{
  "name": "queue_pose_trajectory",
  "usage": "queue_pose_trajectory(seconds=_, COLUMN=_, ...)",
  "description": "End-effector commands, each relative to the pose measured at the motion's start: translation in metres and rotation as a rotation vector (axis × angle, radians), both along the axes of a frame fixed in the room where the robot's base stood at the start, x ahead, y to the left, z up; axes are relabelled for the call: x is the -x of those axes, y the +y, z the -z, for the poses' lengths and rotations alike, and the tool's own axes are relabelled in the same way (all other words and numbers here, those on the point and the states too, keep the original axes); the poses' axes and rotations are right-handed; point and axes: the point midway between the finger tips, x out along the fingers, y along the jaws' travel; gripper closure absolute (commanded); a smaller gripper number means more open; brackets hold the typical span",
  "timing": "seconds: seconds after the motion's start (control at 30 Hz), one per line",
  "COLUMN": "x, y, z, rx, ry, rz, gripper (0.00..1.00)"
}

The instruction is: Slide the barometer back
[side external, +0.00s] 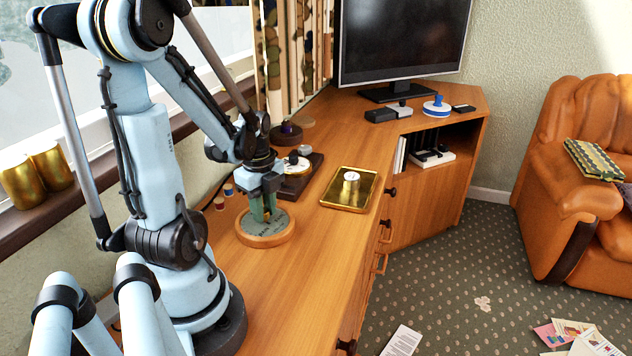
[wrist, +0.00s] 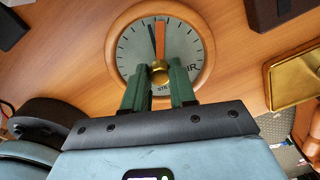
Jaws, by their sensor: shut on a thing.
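The barometer (side external: 282,222) is a round wooden-rimmed disc with a pale grey dial, lying flat on the wooden cabinet top (side external: 310,232). In the wrist view the barometer (wrist: 136,44) shows a dark hand, an orange hand and a brass knob (wrist: 160,72) at its middle. My gripper (side external: 264,213) is above the disc with its green fingers pointing down. In the wrist view my gripper (wrist: 160,78) has its fingertips on either side of the brass knob, shut on it. The fingers hide the near part of the dial.
A gold tray (side external: 334,201) with a small cup-like thing stands to the right. A dark board (side external: 313,160) with round items lies behind the barometer. Small red-and-blue pieces (side external: 222,196) stand to its left. A television (side external: 405,40) stands farther back. Bare wood lies around the disc.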

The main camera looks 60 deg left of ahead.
Motion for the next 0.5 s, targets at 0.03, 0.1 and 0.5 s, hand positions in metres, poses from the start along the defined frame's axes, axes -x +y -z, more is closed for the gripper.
queue_pose_trajectory(seconds=0.03, x=0.0016, y=0.0016, z=-0.0001, rx=0.0, ry=0.0, rz=-0.002, gripper=1.0)
queue_pose_trajectory(seconds=0.1, x=0.0025, y=0.0024, z=-0.0001, rx=0.0, ry=0.0, rz=0.0, gripper=1.0)
queue_pose_trajectory(seconds=0.5, x=0.0029, y=0.0028, z=-0.0001, rx=-0.001, ry=0.0, rz=0.001, gripper=0.6)
